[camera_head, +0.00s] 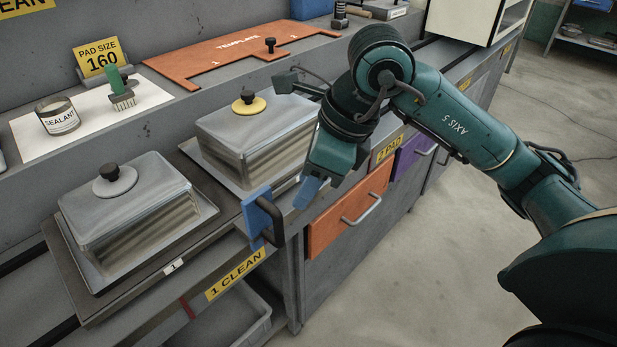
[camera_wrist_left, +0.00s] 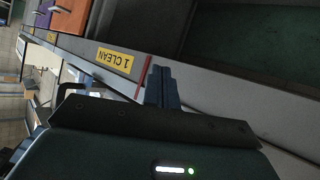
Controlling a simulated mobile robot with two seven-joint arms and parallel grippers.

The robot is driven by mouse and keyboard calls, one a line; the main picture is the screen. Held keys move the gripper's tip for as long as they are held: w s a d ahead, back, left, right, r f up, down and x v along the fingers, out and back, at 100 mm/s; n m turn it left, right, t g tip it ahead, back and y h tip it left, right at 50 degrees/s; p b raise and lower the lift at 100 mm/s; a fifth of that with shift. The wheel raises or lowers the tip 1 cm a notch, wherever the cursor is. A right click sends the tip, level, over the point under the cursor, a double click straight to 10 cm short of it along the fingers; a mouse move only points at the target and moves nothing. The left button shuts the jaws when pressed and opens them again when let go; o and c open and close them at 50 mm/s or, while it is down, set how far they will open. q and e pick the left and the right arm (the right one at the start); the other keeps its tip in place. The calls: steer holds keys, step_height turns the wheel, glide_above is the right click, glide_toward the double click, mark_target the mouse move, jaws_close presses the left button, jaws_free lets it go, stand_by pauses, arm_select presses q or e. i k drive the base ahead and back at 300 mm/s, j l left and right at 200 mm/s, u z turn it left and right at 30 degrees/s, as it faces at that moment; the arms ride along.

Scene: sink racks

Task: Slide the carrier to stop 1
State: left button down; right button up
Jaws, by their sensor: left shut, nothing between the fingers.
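The carrier appears to be the dark tray-like platform (camera_head: 62,245) on the counter ledge, with a small white "1" tag on its front edge. A blue plate with a black handle (camera_head: 264,215) stands at its right front; I cannot tell how they join. A yellow "1 CLEAN" label (camera_head: 235,275) and a red mark (camera_head: 187,307) are on the front rail. My right gripper (camera_head: 308,192) is just right of the blue plate, apart from it; its opening is unclear. My left gripper (camera_wrist_left: 163,87) is shut and empty near the red mark in the left wrist view.
Two lidded metal boxes, one with a white knob washer (camera_head: 125,210) and one yellow (camera_head: 258,130), stand on the ledge. An orange drawer (camera_head: 348,215) is below my right gripper.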

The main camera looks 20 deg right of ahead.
mark_target(260, 222)
steer(key=k, duration=1)
